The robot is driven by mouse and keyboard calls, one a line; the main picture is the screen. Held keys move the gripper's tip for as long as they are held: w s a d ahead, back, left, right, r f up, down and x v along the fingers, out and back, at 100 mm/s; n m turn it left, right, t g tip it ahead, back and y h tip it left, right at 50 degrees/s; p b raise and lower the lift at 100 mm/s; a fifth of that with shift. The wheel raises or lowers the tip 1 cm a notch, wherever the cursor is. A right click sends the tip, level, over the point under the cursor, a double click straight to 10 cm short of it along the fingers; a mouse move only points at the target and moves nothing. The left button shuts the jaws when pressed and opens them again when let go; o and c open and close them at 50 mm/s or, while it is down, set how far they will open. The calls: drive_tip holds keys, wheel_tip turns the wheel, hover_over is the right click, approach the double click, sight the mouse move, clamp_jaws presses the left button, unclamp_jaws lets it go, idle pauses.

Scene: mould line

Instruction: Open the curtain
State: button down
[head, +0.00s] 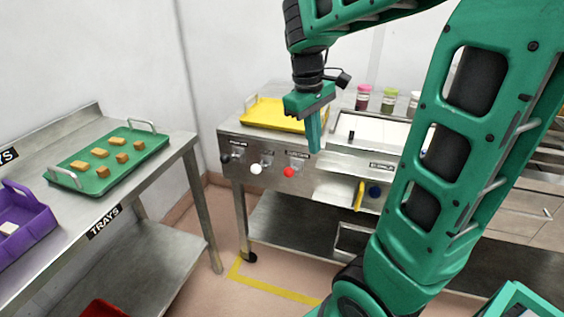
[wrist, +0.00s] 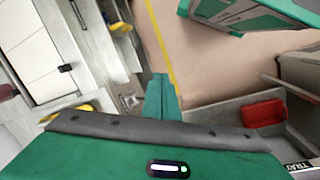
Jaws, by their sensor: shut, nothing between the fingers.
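I cannot make out a curtain in either view. The steel bench (head: 228,150) carries a front panel with a black knob (head: 225,159), a white knob (head: 256,168) and a red knob (head: 289,172), each under a small label too small to read. In the wrist view, my gripper (wrist: 160,82) shows shut above the floor.
A yellow tray (head: 272,113) and several lidded jars (head: 388,99) stand on the bench. At left, a table (head: 150,172) holds a green tray (head: 72,165) of small blocks and a purple bin (head: 28,231). A red bin (wrist: 264,112) sits low. Floor between is clear.

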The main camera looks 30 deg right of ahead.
drive_tip(key=w+a+n, duration=0.2)
drive_tip(key=w, duration=0.4)
drive_tip(key=w+a+n+h, duration=0.1)
drive_tip(key=w+a+n, duration=0.1)
drive_tip(key=w, duration=0.4)
drive_tip(key=shift+a+r+n, duration=0.35)
drive_tip(key=shift+r+n, duration=0.05)
drive_tip(key=shift+n, duration=0.4)
approach(287, 169)
drive_tip(key=x, duration=0.5)
drive_tip(key=shift+d+f, duration=0.1)
drive_tip(key=shift+f, duration=0.05)
drive_tip(key=shift+d+f, duration=0.15)
drive_tip(key=shift+f, duration=0.5)
